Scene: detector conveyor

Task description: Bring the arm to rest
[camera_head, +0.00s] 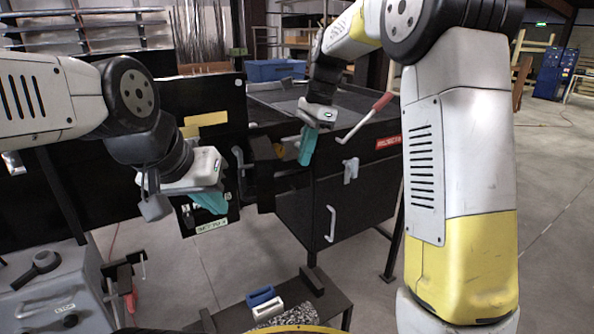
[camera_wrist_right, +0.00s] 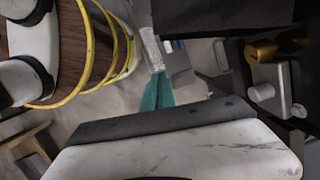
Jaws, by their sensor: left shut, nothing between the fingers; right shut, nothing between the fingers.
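My left gripper (camera_head: 212,203) has teal fingers and hangs in front of the black panel at centre left, shut and empty. My right gripper (camera_head: 306,150) also has teal fingers. It points down in front of the dark machine in the middle of the head view, shut with nothing held. In the right wrist view its teal fingers (camera_wrist_right: 157,92) lie together, with the grey floor behind them. My right arm is the large white and yellow one on the right of the head view.
A dark cabinet (camera_head: 361,210) with white handles and a red label stands close behind my right gripper. A red-handled lever (camera_head: 366,116) sticks out there. A low dark table (camera_head: 331,302) holds blue and white items. A grey STOP box (camera_head: 55,295) is lower left. Open floor lies right.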

